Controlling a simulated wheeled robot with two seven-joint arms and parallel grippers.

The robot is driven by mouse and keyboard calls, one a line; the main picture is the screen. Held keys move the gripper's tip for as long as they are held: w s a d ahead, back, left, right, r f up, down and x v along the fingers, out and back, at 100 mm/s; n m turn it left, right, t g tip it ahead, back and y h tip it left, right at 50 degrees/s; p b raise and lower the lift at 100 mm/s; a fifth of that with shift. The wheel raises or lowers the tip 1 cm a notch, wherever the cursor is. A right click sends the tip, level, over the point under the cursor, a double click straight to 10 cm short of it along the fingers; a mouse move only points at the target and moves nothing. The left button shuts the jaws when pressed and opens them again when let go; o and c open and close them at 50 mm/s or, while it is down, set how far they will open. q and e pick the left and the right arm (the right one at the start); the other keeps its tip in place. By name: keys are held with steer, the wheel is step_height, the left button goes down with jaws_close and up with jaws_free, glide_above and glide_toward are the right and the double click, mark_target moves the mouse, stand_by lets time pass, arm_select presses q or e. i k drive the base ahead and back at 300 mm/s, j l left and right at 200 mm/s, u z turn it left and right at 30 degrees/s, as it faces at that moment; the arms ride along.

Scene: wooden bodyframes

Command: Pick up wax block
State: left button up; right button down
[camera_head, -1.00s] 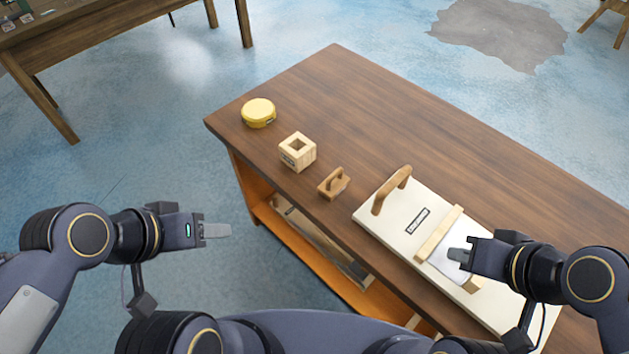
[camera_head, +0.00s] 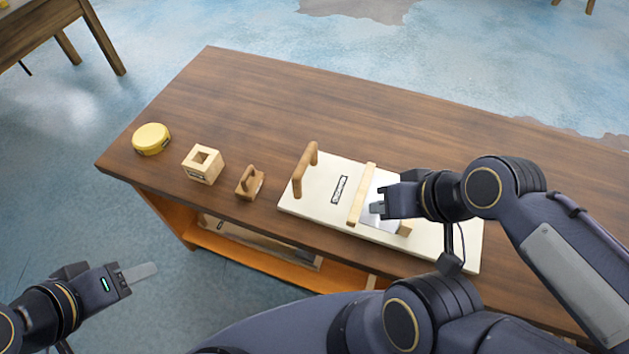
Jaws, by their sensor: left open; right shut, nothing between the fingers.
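A round yellow block (camera_head: 151,138), which looks like the wax block, lies near the left end of the wooden table (camera_head: 330,110). My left gripper (camera_head: 140,272) is off the table's front left side, over the floor, well apart from the yellow block. It is open and empty. My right gripper (camera_head: 377,208) is over the white board (camera_head: 325,195) near its metal sheet (camera_head: 378,190). It is shut with nothing in it.
A small wooden box with a square hole (camera_head: 203,164) and a small wooden handled block (camera_head: 249,183) stand between the yellow block and the board. The board carries a wooden handle (camera_head: 305,168) and a wooden bar (camera_head: 361,194). The table's back is clear.

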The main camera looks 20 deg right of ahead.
mark_target(250, 183)
steer(key=i+j+z, duration=0.1)
steer(key=j, duration=0.25)
steer(key=i+j+z, duration=0.1)
steer(key=i+j, duration=0.3)
steer(key=j, duration=0.3)
steer(key=i+j+z, duration=0.15)
steer(key=j, duration=0.2)
steer(key=z, duration=1.95)
